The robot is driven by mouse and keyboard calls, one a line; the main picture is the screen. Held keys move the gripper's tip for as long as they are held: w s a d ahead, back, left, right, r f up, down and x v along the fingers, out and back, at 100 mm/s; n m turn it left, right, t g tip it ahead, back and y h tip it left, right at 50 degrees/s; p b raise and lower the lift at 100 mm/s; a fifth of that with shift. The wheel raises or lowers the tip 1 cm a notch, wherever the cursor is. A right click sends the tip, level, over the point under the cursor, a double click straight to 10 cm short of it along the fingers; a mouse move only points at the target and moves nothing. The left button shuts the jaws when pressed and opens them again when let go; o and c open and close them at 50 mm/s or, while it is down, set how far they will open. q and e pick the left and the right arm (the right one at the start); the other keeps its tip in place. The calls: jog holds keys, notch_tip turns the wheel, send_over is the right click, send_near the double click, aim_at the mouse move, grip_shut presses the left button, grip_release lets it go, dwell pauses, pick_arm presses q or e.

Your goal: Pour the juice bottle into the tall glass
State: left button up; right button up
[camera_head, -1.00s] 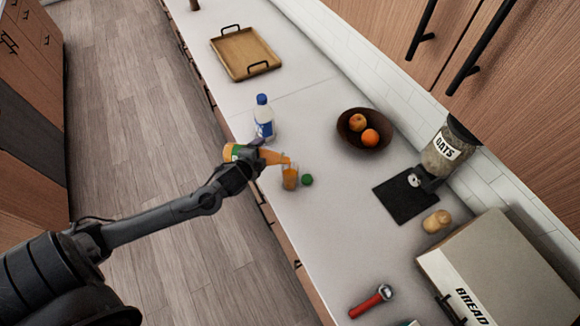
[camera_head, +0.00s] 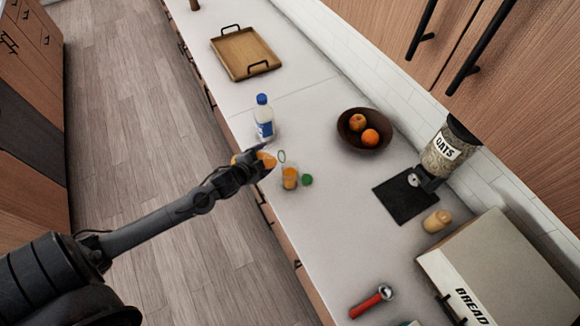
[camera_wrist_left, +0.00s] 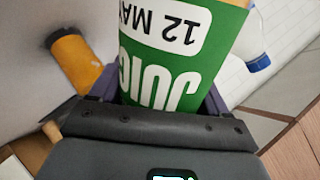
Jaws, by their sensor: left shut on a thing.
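My left gripper (camera_head: 258,163) is shut on the juice bottle (camera_head: 268,159), at the counter's front edge. The bottle's green label reads JUICE in the left wrist view (camera_wrist_left: 175,55). In the head view the bottle is tilted, its clear open mouth pointing right, just above and left of the tall glass. The tall glass (camera_head: 289,179) stands upright on the counter with orange juice in it. It shows as an orange shape at the left of the left wrist view (camera_wrist_left: 76,62). No stream of juice is visible. My gripper hides part of the bottle. My right gripper is not in view.
A green cap (camera_head: 307,180) lies right of the glass. A blue-capped bottle (camera_head: 264,122) stands behind it. A fruit bowl (camera_head: 345,139), a black scale-like pad (camera_head: 404,200) and a wooden tray (camera_head: 232,65) are farther off. The counter right of the glass is mostly clear.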

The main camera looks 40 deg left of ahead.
aim_at(266, 150)
pick_arm(q)
jog(key=shift+f, duration=0.2)
jog(key=shift+n+t+h, duration=0.5)
jog(key=shift+n+t, duration=0.1)
jog(key=shift+n, duration=0.1)
jog(key=r+p, duration=0.3)
jog(key=r, duration=0.1)
jog(key=d+r+p, duration=0.1)
jog(key=r+p, duration=0.1)
jog(key=shift+w+r+p, duration=0.2)
jog(key=shift+w+p, duration=0.1)
jog(key=shift+p, duration=0.05)
jog(key=shift+w+d+f+n+h+b, duration=0.1)
jog(key=shift+f+n+h+b, duration=0.25)
jog(key=shift+f+b, duration=0.45)
jog(key=shift+r+n+t+h+p, duration=0.35)
jog(key=shift+r+n+t+p, duration=0.1)
jog(key=shift+n+t, duration=0.35)
jog(key=shift+f+n+b, duration=0.25)
jog(key=shift+f+b, duration=0.5)
jog(key=shift+b, duration=0.1)
jog(key=shift+n+t+h+b, duration=0.35)
jog(key=shift+n+t+h, duration=0.05)
jog(key=shift+n+t, duration=0.4)
jog(key=shift+f+n+t+b, duration=0.5)
jog(key=shift+n+b, duration=0.2)
jog(key=shift+b, duration=0.25)
jog(key=shift+f, duration=0.1)
jog(key=shift+n, duration=0.3)
